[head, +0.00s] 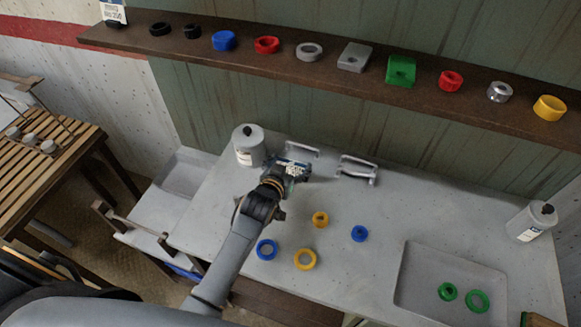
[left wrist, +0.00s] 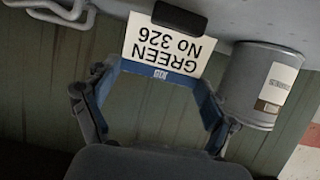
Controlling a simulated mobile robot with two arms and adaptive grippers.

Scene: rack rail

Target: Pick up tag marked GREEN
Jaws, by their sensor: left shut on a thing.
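A white tag reading GREEN No 326 (left wrist: 165,45) shows upside down in the left wrist view, with a blue strip along the edge nearest my gripper. My left gripper (left wrist: 160,78) is shut on this tag, with a finger at each side. A dark block overlaps the tag's far edge; I cannot tell whether it is attached. In the head view my left gripper (head: 291,174) is over the back left of the grey table, with the small white tag (head: 293,168) at its fingers. My right gripper is not in view.
The grey table (head: 225,210) holds metal handles (head: 357,170), a grey canister (head: 248,147), another canister (head: 531,222), blue and yellow rings, and a tray (head: 430,262) with two green rings. A brown shelf (head: 290,62) with colored parts runs above.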

